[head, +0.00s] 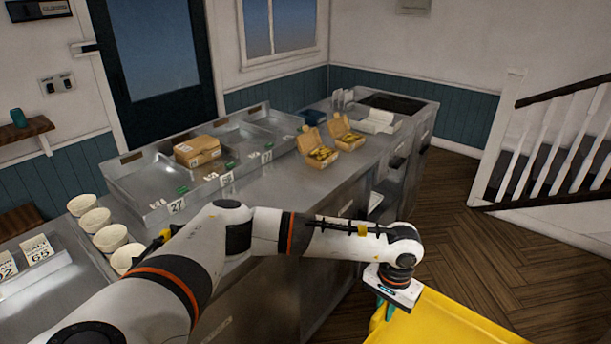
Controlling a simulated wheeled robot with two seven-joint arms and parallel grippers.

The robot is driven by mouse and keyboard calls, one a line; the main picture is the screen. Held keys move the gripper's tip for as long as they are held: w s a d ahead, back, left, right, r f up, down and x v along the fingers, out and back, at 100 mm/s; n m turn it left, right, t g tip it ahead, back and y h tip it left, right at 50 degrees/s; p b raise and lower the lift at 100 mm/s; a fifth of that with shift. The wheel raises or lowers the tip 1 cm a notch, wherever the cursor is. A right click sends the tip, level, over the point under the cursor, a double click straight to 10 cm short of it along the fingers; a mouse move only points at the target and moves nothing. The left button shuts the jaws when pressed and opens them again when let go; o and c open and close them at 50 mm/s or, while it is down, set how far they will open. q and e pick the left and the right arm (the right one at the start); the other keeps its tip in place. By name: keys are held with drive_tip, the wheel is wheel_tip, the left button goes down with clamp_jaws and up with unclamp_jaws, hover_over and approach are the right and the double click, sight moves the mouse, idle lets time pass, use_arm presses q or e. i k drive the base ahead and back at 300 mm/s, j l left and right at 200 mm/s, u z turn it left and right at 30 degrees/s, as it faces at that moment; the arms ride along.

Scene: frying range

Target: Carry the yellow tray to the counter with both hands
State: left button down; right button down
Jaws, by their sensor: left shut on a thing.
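The yellow tray (440,322) shows at the bottom right of the head view, partly cut off by the lower edge. My left gripper (385,308) is at the tray's left corner and is shut on its rim. My left arm crosses in front of the counter. The metal counter (290,180) runs from the left to the back, beyond the arm. The tray is in front of the counter, over the wooden floor. My right gripper is out of view, and the rest of the tray is hidden below the frame.
Two open boxes of yellow food (318,152) stand on the counter, with a closed cardboard box (197,150) to their left. Several pale cups (95,220) line the left part. A white staircase railing (545,150) stands at the right. The wooden floor (470,240) between is clear.

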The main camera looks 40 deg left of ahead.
sight(270, 195)
drive_tip(key=i+z, duration=0.2)
drive_tip(key=i, duration=0.4)
drive_tip(key=i+z, duration=0.2)
drive_tip(key=i, duration=1.55)
drive_tip(key=l+u, duration=0.1)
drive_tip(key=u, duration=2.55)
